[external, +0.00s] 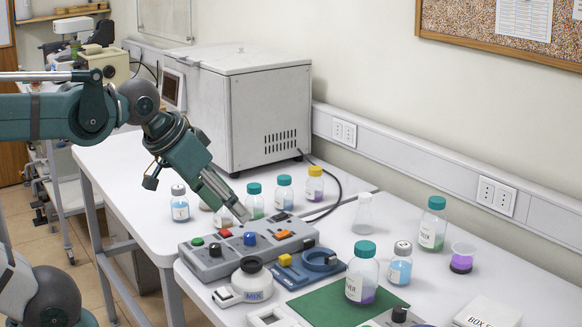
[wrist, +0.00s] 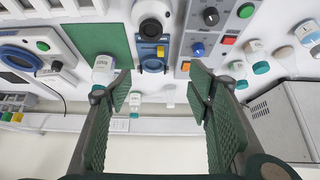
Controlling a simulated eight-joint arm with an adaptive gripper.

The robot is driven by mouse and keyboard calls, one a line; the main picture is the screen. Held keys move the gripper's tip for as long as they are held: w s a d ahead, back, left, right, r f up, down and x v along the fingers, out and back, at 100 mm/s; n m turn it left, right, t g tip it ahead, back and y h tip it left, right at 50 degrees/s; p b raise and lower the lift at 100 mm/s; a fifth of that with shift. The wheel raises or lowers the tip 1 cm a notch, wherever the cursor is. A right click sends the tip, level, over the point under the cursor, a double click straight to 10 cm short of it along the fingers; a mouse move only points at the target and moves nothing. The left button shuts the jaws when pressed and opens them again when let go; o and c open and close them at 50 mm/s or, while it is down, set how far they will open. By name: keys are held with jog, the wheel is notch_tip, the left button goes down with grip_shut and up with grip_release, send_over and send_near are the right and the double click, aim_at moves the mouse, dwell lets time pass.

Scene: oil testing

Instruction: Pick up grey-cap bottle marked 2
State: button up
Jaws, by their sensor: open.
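A grey-cap bottle (external: 180,207) with blue liquid stands on the far table at the left. Another grey-cap bottle (external: 400,268) with blue liquid stands on the near table, right of a large teal-cap bottle (external: 361,275). I cannot read a number on either grey-cap bottle. My gripper (external: 240,212) is above the grey control box (external: 225,262), pointing down and to the right, and hides part of a bottle behind it. In the wrist view my gripper (wrist: 160,82) has its fingers wide apart with nothing between them.
Teal-cap bottles (external: 254,203) (external: 284,193) and a yellow-cap bottle (external: 315,185) stand behind the control box. A clear flask (external: 363,215), another teal-cap bottle (external: 433,227) and a purple cup (external: 462,258) are to the right. A green mat (external: 325,306) and a blue device (external: 303,268) lie in front.

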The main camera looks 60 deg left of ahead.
jog(key=w+d+r+m+g+h+p, duration=0.1)
jog(key=w+d+r+m+p, duration=0.25)
jog(key=w, duration=0.55)
jog(key=w+d+r+m+g+h+p, duration=0.1)
jog(key=w+d+r+m+g+p, duration=0.2)
jog(key=w, duration=0.5)
jog(key=m+g+h+p, duration=0.1)
jog(key=m+h+p, duration=0.1)
jog(key=m+p, duration=0.55)
send_over(402, 245)
jog(key=p, duration=0.1)
notch_tip(402, 245, down, 6)
jog(key=n, duration=0.1)
jog(key=f, duration=1.1)
jog(key=shift+s+a+f, duration=0.1)
jog(key=shift+a+f, duration=0.15)
jog(key=shift+f, duration=0.1)
jog(key=shift+f, duration=0.1)
jog(key=shift+x, duration=1.15)
jog(key=shift+d, duration=0.1)
jog(key=shift+x, duration=2.6)
